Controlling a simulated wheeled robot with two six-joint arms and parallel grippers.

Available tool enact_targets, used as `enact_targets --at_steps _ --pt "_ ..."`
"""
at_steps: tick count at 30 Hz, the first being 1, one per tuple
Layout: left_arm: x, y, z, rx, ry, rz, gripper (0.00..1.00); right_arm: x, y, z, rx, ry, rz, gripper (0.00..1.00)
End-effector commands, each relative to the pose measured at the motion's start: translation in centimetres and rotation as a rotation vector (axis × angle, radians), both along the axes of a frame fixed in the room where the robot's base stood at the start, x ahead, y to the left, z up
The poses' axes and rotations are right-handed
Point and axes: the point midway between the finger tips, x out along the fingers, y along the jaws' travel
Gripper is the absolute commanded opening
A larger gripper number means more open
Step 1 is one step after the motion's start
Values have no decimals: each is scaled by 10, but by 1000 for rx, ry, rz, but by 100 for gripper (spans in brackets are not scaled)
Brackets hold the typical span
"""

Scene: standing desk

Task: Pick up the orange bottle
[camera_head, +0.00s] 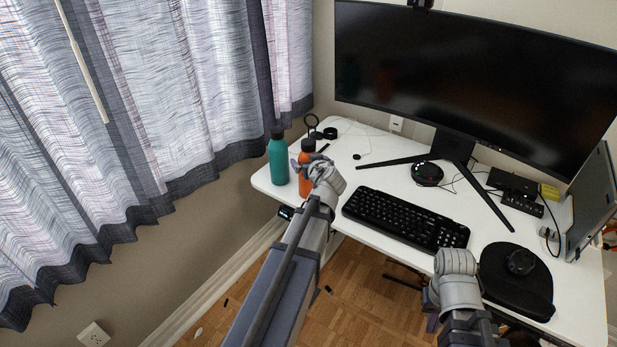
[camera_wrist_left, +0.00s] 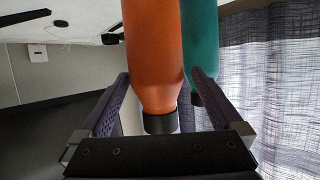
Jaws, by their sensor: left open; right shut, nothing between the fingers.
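The orange bottle (camera_head: 304,185) with a dark cap stands upright near the left end of the white desk, partly hidden by my left gripper (camera_head: 303,163). My left gripper is open at the bottle's upper part. In the left wrist view the orange bottle (camera_wrist_left: 155,60) appears cap-down, between the two fingers as seen there; I cannot tell whether either finger touches it. My right gripper (camera_head: 432,318) is low by the desk's front edge, mostly hidden by its own arm; it is shut and empty.
A teal bottle (camera_head: 278,160) stands close on the left of the orange one; it also shows behind the right finger in the left wrist view (camera_wrist_left: 203,45). A black keyboard (camera_head: 405,218) lies to the right. A monitor (camera_head: 470,80) stands behind. A curtain (camera_head: 150,100) hangs left.

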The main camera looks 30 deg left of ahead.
Motion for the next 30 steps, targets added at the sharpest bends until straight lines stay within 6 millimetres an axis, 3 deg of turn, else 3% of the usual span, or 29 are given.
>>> enact_targets --at_steps 9,17,30 --pt "32 25 -21 -1 1 2 100 0 0 -20 0 0 0 0" --pt "34 28 -20 0 0 0 100 0 0 -20 0 0 0 0" --pt "34 28 -20 -1 1 0 53 0 0 -20 0 0 0 0"
